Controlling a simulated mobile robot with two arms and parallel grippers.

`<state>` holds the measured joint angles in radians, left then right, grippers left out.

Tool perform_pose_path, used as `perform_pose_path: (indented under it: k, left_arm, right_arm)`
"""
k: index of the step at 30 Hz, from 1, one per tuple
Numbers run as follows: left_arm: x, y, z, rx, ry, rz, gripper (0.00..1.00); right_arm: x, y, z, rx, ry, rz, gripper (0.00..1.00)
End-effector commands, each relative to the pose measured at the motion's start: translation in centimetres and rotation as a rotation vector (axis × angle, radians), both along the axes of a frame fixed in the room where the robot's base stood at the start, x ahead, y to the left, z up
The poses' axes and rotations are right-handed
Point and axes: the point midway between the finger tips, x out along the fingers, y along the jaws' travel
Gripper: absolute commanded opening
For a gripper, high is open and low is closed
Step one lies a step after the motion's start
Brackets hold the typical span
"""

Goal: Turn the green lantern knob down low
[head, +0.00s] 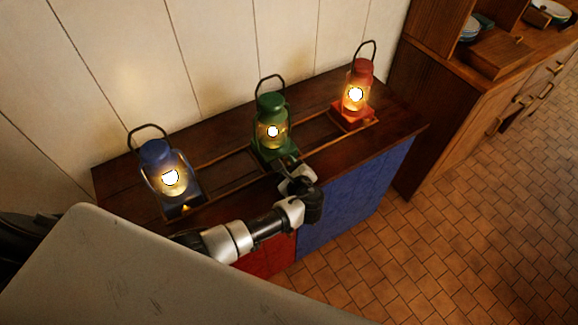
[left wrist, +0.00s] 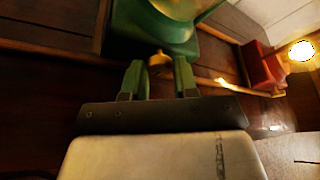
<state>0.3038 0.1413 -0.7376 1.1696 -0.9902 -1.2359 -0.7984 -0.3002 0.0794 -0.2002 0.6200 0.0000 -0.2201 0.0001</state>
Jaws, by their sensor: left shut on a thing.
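The green lantern (head: 270,103) stands lit on the wooden counter top, between two other lanterns. My left gripper (head: 287,164) reaches to the front of its base. In the left wrist view the two fingers (left wrist: 159,70) are shut on a small brass-coloured knob (left wrist: 158,59) at the front of the green base (left wrist: 165,40). In the head view the knob is hidden by the gripper. My right gripper is not in view.
A lit blue lantern (head: 155,153) stands to the left and a lit red lantern (head: 362,71) to the right, both apart from my gripper. Low wooden rails (head: 222,162) run along the counter top. A wooden cabinet (head: 440,110) stands at the right. The tiled floor (head: 450,240) is clear.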

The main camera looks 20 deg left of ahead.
Motion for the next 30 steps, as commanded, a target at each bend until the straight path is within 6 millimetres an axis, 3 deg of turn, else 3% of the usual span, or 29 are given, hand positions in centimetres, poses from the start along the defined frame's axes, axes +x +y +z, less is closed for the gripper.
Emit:
perform_pose_path:
  k: [10, 11, 15, 24, 30]
  left_arm:
    - [0.0, 0.0, 0.0, -0.001, -0.001, 0.000, 0.05]
    - [0.0, 0.0, 0.0, -0.001, -0.001, 0.000, 0.32]
    - [0.0, 0.0, 0.0, -0.001, -0.001, 0.000, 0.53]
    - [-0.3, -0.2, 0.1, -0.002, -0.001, -0.001, 0.55]
    - [-2.5, -2.0, 0.9, -0.005, -0.001, -0.001, 0.55]
  right_arm:
    - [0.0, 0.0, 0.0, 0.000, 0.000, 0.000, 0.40]
    - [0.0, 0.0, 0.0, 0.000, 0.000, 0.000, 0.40]
    - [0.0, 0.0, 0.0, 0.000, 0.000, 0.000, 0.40]
    - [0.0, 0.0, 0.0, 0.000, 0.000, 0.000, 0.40]
    - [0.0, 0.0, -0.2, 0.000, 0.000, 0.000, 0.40]
